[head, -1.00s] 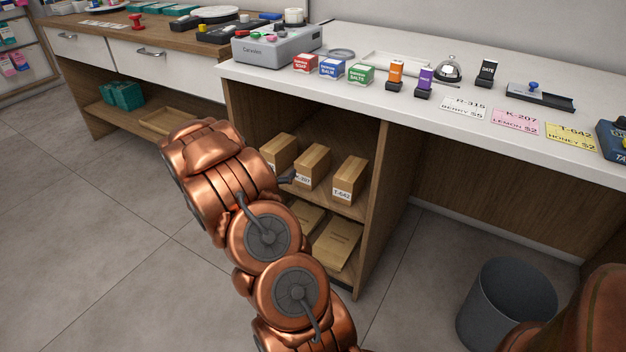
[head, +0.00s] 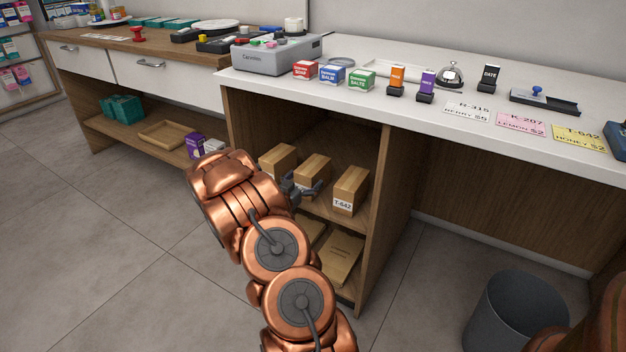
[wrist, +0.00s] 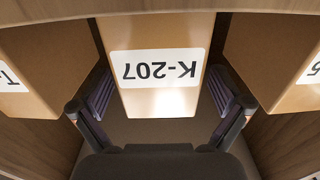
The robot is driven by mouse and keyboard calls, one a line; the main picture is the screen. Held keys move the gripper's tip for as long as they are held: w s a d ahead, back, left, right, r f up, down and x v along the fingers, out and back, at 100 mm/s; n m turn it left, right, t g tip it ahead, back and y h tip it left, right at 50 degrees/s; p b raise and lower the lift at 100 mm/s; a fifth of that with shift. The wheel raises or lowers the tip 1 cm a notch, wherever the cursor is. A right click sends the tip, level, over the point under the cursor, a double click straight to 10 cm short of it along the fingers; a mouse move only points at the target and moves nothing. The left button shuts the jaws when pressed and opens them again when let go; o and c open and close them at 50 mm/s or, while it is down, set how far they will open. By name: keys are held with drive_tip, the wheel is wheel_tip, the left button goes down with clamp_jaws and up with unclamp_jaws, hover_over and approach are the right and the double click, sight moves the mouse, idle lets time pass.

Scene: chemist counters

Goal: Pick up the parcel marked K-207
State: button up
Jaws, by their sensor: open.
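The parcel marked K-207 (wrist: 158,50) is a brown box with a white label, upside down in the wrist view. It stands between two other boxes on the upper shelf. In the head view its top (head: 313,168) shows, and my gripper hides its label. My gripper (wrist: 160,108) is open, with one finger at each side of the parcel's near end. I cannot tell whether the fingers touch it. In the head view my gripper (head: 306,190) is at the front of the shelf, partly hidden by my arm.
The T-642 parcel (head: 350,190) stands close on the right in the head view, and another parcel (head: 278,160) on the left. In the wrist view they flank my fingers. The cubby's side wall (head: 377,210) is at right. Flat packages (head: 340,258) lie on the lower shelf.

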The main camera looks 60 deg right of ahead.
drive_tip(key=shift+d+b, duration=0.4)
drive_tip(key=shift+d, duration=1.3)
